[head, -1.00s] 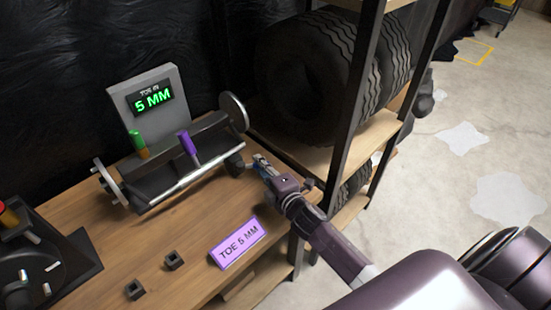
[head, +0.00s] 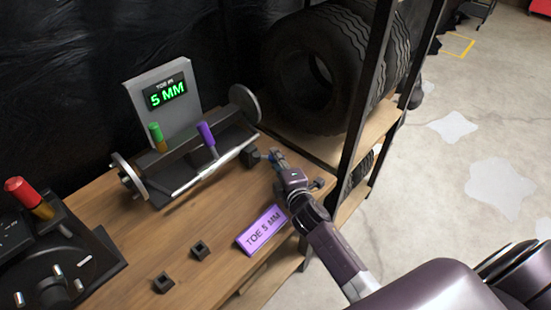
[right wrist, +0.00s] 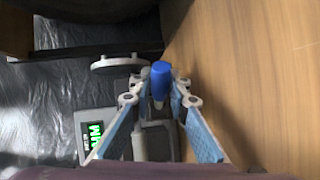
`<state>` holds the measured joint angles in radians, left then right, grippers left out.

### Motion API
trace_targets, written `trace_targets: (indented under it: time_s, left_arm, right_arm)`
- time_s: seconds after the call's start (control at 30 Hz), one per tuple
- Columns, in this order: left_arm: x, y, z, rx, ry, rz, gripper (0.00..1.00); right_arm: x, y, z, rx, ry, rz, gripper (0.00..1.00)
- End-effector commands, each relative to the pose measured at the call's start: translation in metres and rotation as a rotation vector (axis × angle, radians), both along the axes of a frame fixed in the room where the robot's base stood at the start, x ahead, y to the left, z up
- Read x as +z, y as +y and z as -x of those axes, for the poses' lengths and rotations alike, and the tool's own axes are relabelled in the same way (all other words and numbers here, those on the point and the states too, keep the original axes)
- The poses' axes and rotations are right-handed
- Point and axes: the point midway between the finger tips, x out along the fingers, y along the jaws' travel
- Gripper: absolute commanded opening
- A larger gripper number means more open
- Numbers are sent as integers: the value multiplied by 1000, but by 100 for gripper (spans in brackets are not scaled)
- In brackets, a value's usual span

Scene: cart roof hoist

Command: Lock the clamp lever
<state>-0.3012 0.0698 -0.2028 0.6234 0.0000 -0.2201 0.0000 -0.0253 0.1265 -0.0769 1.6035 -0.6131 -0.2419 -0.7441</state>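A toe gauge with a metal bar stands on the wooden bench, with a screen (head: 166,93) reading 5 MM in green. It carries a green-topped handle (head: 157,137) and a purple handle (head: 206,134). A dark knob (head: 250,156) sits at the bar's right end. My right gripper (head: 273,156) is just right of this knob. In the right wrist view a blue cylindrical handle (right wrist: 161,78), possibly the clamp lever, stands between the fingertips of my right gripper (right wrist: 160,90). The fingers are spread, with gaps on both sides. My left gripper is not in view.
A purple plate (head: 262,230) reading TOE 5 MM lies on the bench near my right arm. Two small dark blocks (head: 200,250) lie left of it. A device with a red-topped handle (head: 22,190) stands at left. A tyre rack (head: 360,120) rises behind my right arm.

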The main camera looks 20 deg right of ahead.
Motion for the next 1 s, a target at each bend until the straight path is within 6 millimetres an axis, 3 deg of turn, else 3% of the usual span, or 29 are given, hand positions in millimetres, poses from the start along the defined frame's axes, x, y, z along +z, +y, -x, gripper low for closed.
trace_targets:
  time_s: [0.2, 0.57, 1.0]
  left_arm:
    - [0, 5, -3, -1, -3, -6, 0]
    - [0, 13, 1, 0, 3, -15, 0]
    - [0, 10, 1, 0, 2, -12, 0]
  right_arm:
    - [-1, 0, 0, -1, 2, -2, 34]
    - [0, 0, 7, -1, 2, -2, 34]
    - [14, 7, 85, -1, 3, -2, 34]
